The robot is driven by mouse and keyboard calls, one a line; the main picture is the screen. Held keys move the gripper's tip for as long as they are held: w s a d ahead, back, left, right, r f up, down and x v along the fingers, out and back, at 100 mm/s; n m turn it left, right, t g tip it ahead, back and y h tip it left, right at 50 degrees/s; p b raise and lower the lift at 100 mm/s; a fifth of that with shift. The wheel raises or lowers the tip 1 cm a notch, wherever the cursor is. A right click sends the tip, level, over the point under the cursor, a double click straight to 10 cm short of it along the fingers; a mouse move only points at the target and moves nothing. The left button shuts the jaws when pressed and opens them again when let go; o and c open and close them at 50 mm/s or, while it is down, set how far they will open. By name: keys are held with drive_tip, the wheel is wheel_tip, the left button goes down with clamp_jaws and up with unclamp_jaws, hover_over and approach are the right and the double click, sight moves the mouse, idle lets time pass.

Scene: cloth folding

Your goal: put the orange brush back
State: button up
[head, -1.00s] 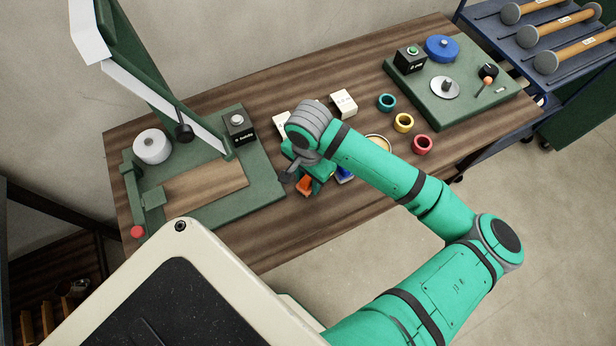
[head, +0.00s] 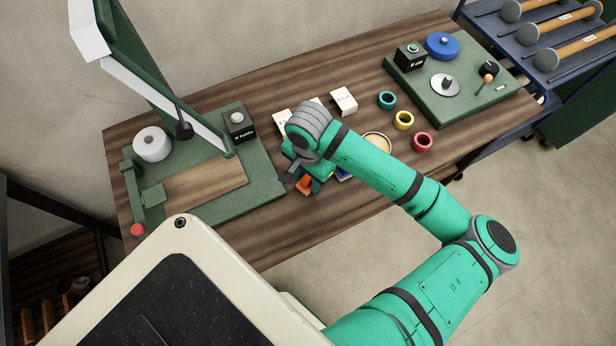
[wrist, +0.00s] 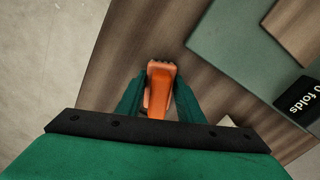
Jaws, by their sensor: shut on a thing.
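The orange brush (wrist: 159,78) is between the two green fingers of my gripper (wrist: 158,95) in the wrist view, and the gripper is shut on it. In the head view the orange brush (head: 304,184) shows as a small orange piece below my gripper (head: 308,172), over or on the wooden table's front part. The wrist hides much of the gripper and brush there. I cannot tell whether the brush touches the table.
A green folding board (head: 262,187) with a black counter box (head: 239,125) lies left of the gripper. A blue item beside the gripper is mostly hidden.

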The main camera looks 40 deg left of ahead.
drive_tip(key=o, duration=1.4)
wheel_tip(320, 180, up, 11)
drive_tip(key=shift+f, duration=0.15)
